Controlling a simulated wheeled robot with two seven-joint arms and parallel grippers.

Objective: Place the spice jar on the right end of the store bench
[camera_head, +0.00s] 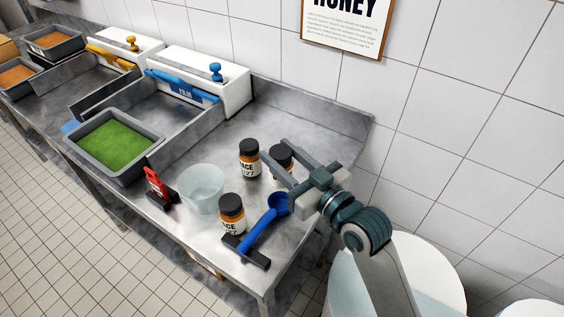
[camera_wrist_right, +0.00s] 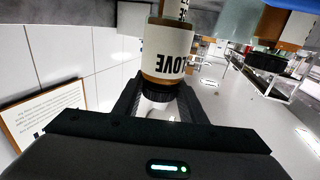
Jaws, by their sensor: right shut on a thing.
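A spice jar with a black lid, amber body and white label stands upright between the fingers of my right gripper (camera_head: 275,152), near the back of the bench's right end. In the right wrist view the jar (camera_wrist_right: 168,50) appears inverted, its label reading "LOVE", with the dark fingers on both sides of its lid. The gripper is shut on it. In the head view the fingers partly cover the jar (camera_head: 281,153); I cannot tell whether its base touches the steel store bench (camera_head: 290,235). My left gripper is out of view.
Two similar jars stand close by, one beside the held jar (camera_head: 249,158) and one nearer the front (camera_head: 231,212). A raised backsplash (camera_head: 312,109) runs behind.

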